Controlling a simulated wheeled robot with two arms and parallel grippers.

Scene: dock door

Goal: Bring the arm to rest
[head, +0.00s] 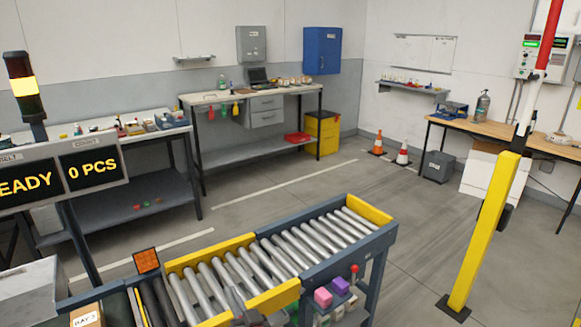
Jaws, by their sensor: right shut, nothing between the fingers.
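Most of the right arm is out of view below the frame. My left gripper is not in view.
A yellow post (484,235) stands at right. A display sign (62,178) stands at left. Open floor lies beyond the conveyor.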

